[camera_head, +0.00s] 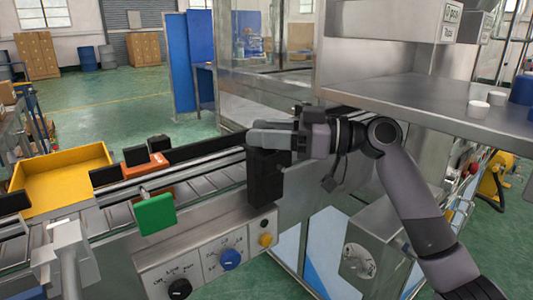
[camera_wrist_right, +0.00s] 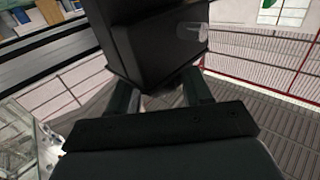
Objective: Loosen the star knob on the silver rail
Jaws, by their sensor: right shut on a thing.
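The silver rail (camera_head: 209,162) runs along the conveyor in the head view, from the lower left toward the middle. My right gripper (camera_head: 256,136) is at its right part, above and against a tall black block (camera_head: 265,178) on the conveyor's near side. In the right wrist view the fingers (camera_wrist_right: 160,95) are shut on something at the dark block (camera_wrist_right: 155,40). I cannot make out the star knob; the gripper and block may hide it. My left gripper does not show.
A green plate (camera_head: 155,214) on a rod and a grey bracket (camera_head: 70,245) stand at the conveyor's near side. A yellow tray (camera_head: 60,178) is at the left. A control panel (camera_head: 205,262) with knobs is below. A steel shelf (camera_head: 440,95) overhangs at right.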

